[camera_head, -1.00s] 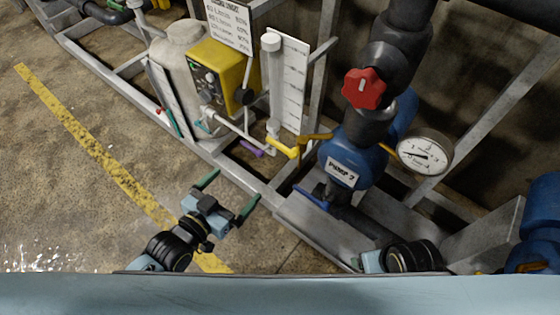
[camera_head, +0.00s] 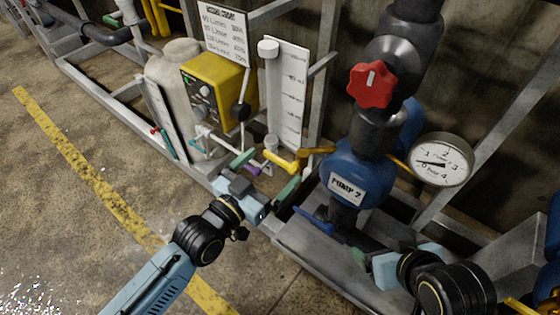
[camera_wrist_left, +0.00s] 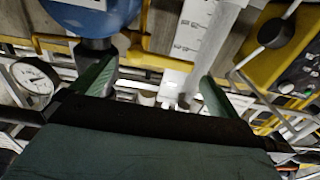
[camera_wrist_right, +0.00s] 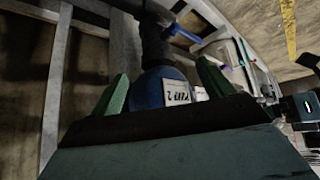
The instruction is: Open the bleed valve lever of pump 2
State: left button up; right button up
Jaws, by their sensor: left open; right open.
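Pump 2 (camera_head: 352,172) is a blue body with a white label, right of centre in the head view. A yellow lever (camera_head: 282,163) sits left of it, a blue lever (camera_head: 313,218) at its foot, and a small purple lever (camera_head: 251,169) further left. I cannot tell which is the bleed valve lever. My left gripper (camera_head: 264,174) is open and empty, just in front of the yellow and purple levers, with no clear contact. My right gripper (camera_head: 380,251) is open below the pump. Its wrist view shows the pump (camera_wrist_right: 173,86) beyond its fingers.
A red valve knob (camera_head: 370,85) stands above the pump, with a pressure gauge (camera_head: 441,160) to its right. A yellow control box (camera_head: 219,83), white tank (camera_head: 167,63) and upright gauge tube (camera_head: 270,90) stand at the left. The floor at left is clear.

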aim_at(279, 161)
pick_arm(q)
jog(key=b+x, duration=0.1)
jog(key=x, duration=0.2)
jog(key=shift+w+d, duration=0.4)
jog(key=shift+w, duration=0.05)
pick_arm(e)
jog(key=w+a+r+t+y, duration=0.1)
jog(key=w+a+r+t, duration=0.1)
jog(key=w+r+t, duration=0.1)
jog(key=shift+w+r+t, duration=0.4)
jog(key=shift+w, duration=0.4)
jog(key=shift+a, duration=0.1)
pick_arm(q)
jog(key=c, duration=1.3)
